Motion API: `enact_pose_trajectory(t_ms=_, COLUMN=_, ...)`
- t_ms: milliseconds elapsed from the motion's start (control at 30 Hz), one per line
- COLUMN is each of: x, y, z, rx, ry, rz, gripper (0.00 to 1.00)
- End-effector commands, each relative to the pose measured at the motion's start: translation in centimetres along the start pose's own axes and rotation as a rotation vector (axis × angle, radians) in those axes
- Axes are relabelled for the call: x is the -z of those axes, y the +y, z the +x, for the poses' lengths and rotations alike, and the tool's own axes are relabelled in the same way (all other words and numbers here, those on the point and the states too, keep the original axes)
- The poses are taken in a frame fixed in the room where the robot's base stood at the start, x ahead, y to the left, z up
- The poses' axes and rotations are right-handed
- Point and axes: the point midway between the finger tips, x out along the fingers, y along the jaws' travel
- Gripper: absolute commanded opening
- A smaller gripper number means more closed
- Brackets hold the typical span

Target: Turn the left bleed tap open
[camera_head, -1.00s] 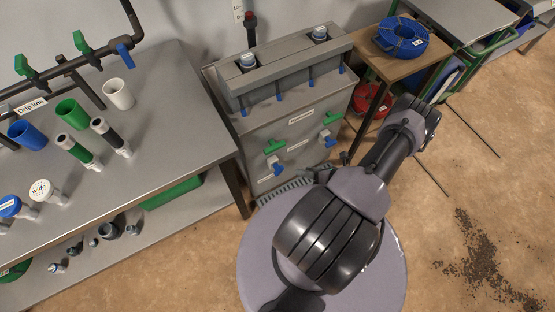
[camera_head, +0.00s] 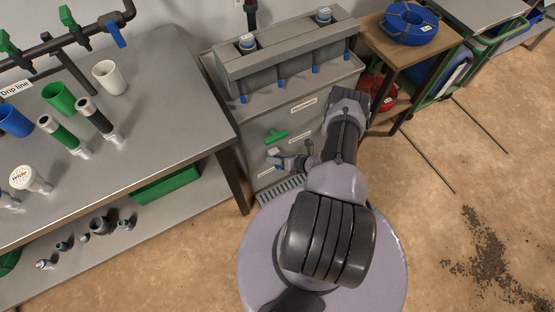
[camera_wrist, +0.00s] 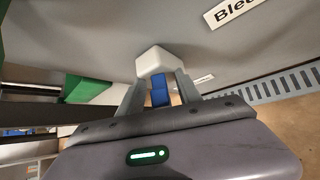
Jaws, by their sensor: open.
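The left bleed tap has a white body (camera_head: 272,153) with a blue part (camera_head: 280,161), low on the grey cabinet front below a green handle (camera_head: 277,136). In the wrist view the white body (camera_wrist: 154,61) is straight ahead, and the blue part (camera_wrist: 160,94) shows between my fingers. My gripper (camera_wrist: 160,85) is open, with one finger on each side of the blue part. I cannot tell whether either finger touches it. In the head view my gripper (camera_head: 292,161) is just right of the tap. The right tap is hidden behind my arm.
The grey cabinet (camera_head: 225,90) carries a trough with two blue-and-white capped fittings. A workbench (camera_head: 165,75) with cups and fittings stands left, a green box (camera_head: 165,186) under it. A floor grate (camera_head: 280,190) lies at the cabinet's foot. A wooden side table (camera_head: 375,35) stands right.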

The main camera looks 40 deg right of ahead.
Motion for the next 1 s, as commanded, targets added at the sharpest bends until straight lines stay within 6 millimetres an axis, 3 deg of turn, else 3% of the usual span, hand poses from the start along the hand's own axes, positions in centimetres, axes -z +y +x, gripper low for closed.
enact_pose_trajectory(t_ms=67, x=-0.02, y=0.01, z=-0.03, rx=0.0, ry=0.0, rz=0.0, gripper=0.41)
enact_pose_trajectory(t_ms=300, x=-0.01, y=0.0, z=-0.05, rx=0.0, ry=0.0, rz=0.0, gripper=0.0)
enact_pose_trajectory(t_ms=667, x=-0.19, y=0.2, z=-0.13, rx=0.028, ry=-0.002, rz=-0.029, gripper=0.0)
enact_pose_trajectory(t_ms=1000, x=-0.28, y=0.42, z=-0.24, rx=0.186, ry=0.0, rz=-0.189, gripper=0.0)
